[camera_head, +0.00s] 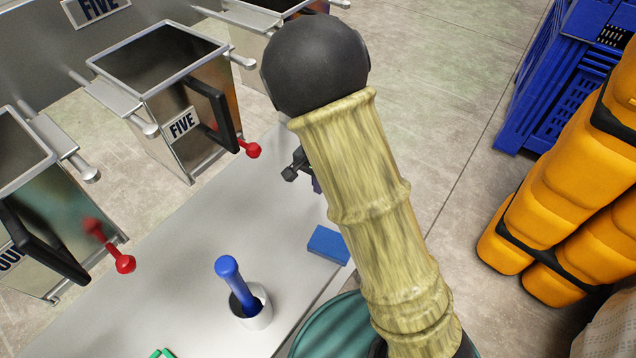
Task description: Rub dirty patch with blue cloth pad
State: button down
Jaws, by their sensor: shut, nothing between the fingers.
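The blue cloth pad (328,244) lies flat near the right edge of the light grey table (215,240). It is to the right of a white cup. My gripper (296,167) shows only as a small dark part beside my arm, over the table's far right part. It is shut and empty, and it is apart from the pad, farther back. My arm hides the rest of it and some of the table behind. I cannot make out a dirty patch on the visible tabletop.
A white cup (251,308) holds a blue-handled tool (236,284). A green object (161,353) is cut off at the bottom edge. Steel bins with red knobs line the left. A teal round thing (335,325) is below the table edge. Orange containers (560,205) and blue crates (560,85) stand right.

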jog(key=shift+f+b, duration=0.7)
jog(key=shift+f, duration=0.45)
dwell(0.4)
jog(key=shift+s+d+r, duration=0.1)
jog(key=shift+s+d, duration=0.55)
jog(key=shift+d, duration=0.15)
jog(key=shift+s+d, duration=0.6)
jog(key=shift+d, duration=0.2)
jog(key=shift+s+d+f+b, duration=0.1)
jog(key=shift+s+d+b, duration=0.2)
jog(key=shift+s+d, duration=0.45)
jog(key=shift+s+d+f+b, duration=0.1)
jog(key=shift+s+d+b, duration=0.15)
jog(key=shift+s+d, duration=0.4)
jog(key=shift+d, duration=0.3)
